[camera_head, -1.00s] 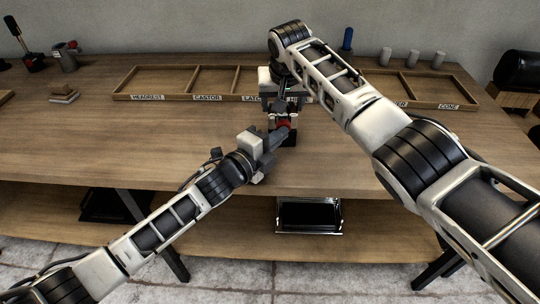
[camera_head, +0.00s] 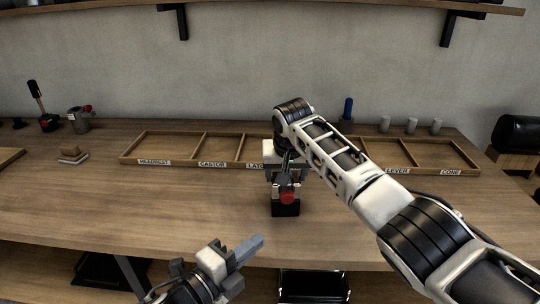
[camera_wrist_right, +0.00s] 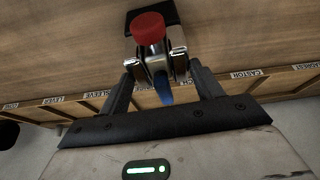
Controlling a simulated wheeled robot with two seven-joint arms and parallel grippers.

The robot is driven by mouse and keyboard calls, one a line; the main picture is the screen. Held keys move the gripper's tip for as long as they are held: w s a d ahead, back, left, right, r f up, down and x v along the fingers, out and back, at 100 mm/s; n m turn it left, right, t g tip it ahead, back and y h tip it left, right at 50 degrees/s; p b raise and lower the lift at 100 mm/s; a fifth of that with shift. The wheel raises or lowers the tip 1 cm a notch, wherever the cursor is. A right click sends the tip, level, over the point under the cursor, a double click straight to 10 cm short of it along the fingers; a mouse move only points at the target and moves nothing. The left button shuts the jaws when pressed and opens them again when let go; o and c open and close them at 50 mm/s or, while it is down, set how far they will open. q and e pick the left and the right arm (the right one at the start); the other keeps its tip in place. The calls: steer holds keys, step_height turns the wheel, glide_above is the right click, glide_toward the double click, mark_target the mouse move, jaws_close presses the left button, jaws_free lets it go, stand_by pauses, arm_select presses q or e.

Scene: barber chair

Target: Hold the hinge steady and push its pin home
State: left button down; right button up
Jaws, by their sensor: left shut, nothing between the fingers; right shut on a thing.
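The hinge (camera_wrist_right: 158,62) is a small metal piece with a round red cap (camera_wrist_right: 148,28), seen in the right wrist view with a blue part (camera_wrist_right: 165,92) behind it. In the head view the red cap (camera_head: 288,197) shows in front of a black block (camera_head: 286,209) on the bench. My right gripper (camera_wrist_right: 158,85) is shut on the hinge, one finger at each side; it also shows in the head view (camera_head: 286,182). My left gripper (camera_head: 252,247) is shut and empty, apart from the hinge, nearer the bench's front edge. How deep the pin sits is not clear.
A labelled wooden tray (camera_head: 205,164) with several compartments lies behind the hinge, partly hidden by my right arm. Small cylinders (camera_head: 411,126) and a blue-handled tool (camera_head: 347,109) stand at the back. The bench (camera_head: 190,205) is clear left of the hinge.

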steer(key=o, duration=1.9)
steer(key=shift+r, duration=0.1)
